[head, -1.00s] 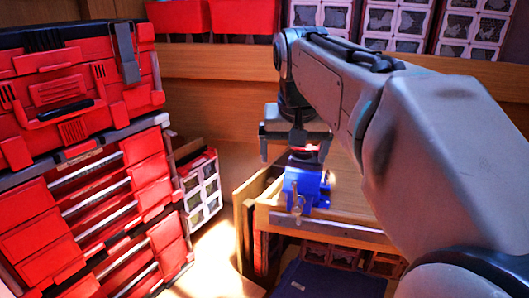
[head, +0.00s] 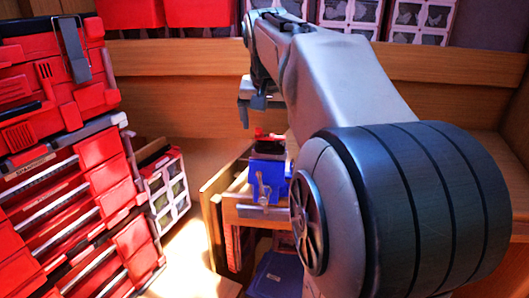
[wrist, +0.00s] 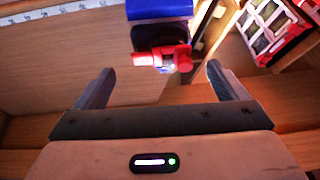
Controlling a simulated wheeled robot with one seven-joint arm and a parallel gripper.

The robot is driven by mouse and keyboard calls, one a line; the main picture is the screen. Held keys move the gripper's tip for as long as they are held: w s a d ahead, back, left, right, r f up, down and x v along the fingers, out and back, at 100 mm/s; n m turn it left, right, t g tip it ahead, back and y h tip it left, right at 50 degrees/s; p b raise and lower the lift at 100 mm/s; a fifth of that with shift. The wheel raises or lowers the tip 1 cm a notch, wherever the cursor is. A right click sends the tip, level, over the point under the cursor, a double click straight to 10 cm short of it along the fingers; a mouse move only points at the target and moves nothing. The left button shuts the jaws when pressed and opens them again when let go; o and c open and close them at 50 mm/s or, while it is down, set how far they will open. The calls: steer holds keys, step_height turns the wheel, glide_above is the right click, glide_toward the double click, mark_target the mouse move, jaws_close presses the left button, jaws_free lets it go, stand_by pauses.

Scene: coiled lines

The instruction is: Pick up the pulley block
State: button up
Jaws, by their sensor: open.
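A small red piece (wrist: 152,57) with a shiny metal spot shows beside a black part on a blue vise (wrist: 160,10) in the wrist view. It looks like the pulley block, but I cannot tell for sure. In the head view the red piece (head: 264,133) sits at the top of the blue vise (head: 268,180), on the wooden bench. My gripper (wrist: 160,74) is open and empty, its fingers apart, with the red piece showing between and beyond them. In the head view my gripper (head: 246,112) hangs above and left of the vise, partly hidden by my arm.
A red tool chest (head: 60,190) with drawers stands at the left. A small red cabinet with pale panels (head: 168,190) stands between it and the bench (head: 240,212). Red bins (head: 205,12) line the back shelf. A blue bin (head: 275,277) lies under the bench.

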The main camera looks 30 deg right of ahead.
mark_target(269, 137)
steer(key=shift+a+x, duration=0.15)
steer(key=shift+x, duration=1.2)
steer(key=shift+a+x, duration=0.1)
steer(key=shift+x, duration=1.3)
steer(key=shift+s, duration=0.15)
steer(key=c, duration=1.2)
steer(key=shift+c, duration=0.5)
